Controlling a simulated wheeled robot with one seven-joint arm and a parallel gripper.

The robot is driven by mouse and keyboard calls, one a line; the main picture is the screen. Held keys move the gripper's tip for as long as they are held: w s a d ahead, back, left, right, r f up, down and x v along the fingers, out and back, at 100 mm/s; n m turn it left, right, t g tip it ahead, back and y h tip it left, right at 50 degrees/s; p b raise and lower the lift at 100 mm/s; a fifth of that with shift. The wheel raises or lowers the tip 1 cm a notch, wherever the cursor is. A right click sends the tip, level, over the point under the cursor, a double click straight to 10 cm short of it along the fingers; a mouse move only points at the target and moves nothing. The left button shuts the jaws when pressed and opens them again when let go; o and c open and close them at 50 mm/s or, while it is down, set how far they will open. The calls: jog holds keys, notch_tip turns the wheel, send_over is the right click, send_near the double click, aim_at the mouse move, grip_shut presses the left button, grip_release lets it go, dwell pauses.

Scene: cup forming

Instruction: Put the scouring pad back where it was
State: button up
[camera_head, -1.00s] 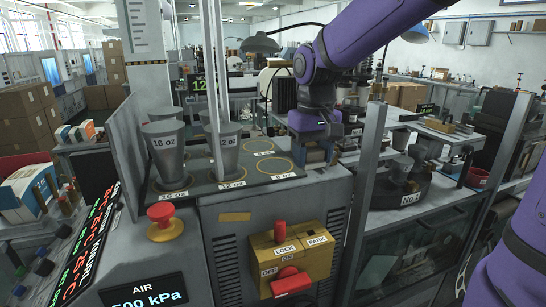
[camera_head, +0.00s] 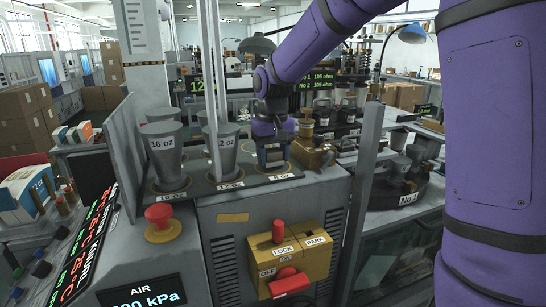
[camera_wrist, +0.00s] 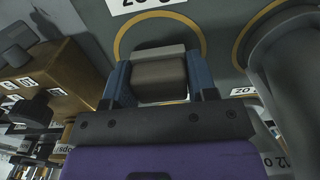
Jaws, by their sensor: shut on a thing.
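My gripper (camera_head: 273,157) is above the front right part of the grey cup deck, near the "8 oz" label. In the wrist view my gripper (camera_wrist: 158,88) has its blue fingers on both sides of a grey-brown block, which looks like the scouring pad (camera_wrist: 159,76). The pad has a lighter grey edge along its far side. A yellow ring (camera_wrist: 121,45) on the deck shows behind the pad. I cannot tell whether the pad touches the deck. In the head view the gripper mostly hides the pad.
Grey cups labelled "16 oz" (camera_head: 166,160) and "12 oz" (camera_head: 227,160) stand left of my gripper. A metal post (camera_head: 210,70) rises by them. A brass-coloured block (camera_head: 311,152) is close on the right. A yellow lock box (camera_head: 290,258) is on the front panel.

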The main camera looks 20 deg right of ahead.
jog(key=shift+f, duration=0.25)
jog(key=shift+f, duration=0.15)
jog(key=o, duration=0.9)
